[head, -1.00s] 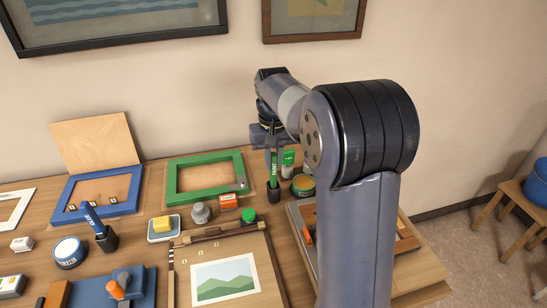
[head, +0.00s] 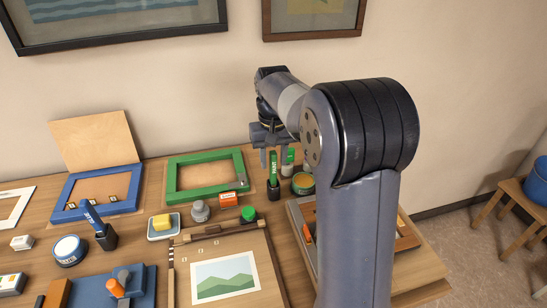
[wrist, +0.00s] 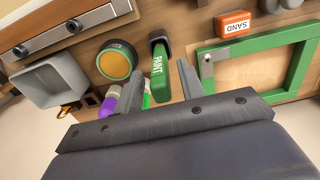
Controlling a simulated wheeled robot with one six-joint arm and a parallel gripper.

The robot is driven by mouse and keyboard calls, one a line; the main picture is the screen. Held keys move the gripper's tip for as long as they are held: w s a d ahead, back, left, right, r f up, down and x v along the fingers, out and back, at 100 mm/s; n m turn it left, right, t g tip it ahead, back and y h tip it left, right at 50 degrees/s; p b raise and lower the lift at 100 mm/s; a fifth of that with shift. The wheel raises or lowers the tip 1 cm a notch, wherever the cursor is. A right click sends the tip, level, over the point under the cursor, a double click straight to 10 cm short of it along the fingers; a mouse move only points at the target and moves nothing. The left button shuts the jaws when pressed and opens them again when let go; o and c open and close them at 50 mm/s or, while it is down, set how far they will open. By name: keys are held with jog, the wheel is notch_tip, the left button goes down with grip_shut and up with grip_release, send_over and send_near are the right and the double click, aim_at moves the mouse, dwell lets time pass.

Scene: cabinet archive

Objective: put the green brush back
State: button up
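The green brush (head: 274,161), lettered PAINT, stands upright with its lower end in a black cup (head: 273,192) behind the work board. The brush (wrist: 160,78) and its dark cup (wrist: 158,39) also show in the wrist view. My gripper (head: 277,158) is open above the cup, its fingers on either side of the brush handle. In the wrist view my gripper (wrist: 157,76) shows visible gaps between both fingers and the handle. Nothing is held.
A round tin with orange contents (head: 303,183) stands just right of the cup. A green frame (head: 205,173) and an orange SAND block (head: 228,200) lie to the left. A green-capped jar (head: 248,214) stands in front. A blue brush (head: 94,219) stands in another cup farther left.

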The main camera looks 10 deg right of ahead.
jog(key=shift+f+b, duration=0.15)
jog(key=shift+b, duration=0.15)
jog(key=r, duration=1.1)
jog(key=shift+w+d, duration=0.15)
jog(key=shift+d, duration=0.15)
jog(key=f, duration=1)
jog(key=shift+a+f, duration=0.3)
jog(key=shift+f, duration=0.1)
jog(key=shift+p, duration=0.3)
jog(key=shift+r, duration=0.1)
jog(key=shift+f, duration=0.2)
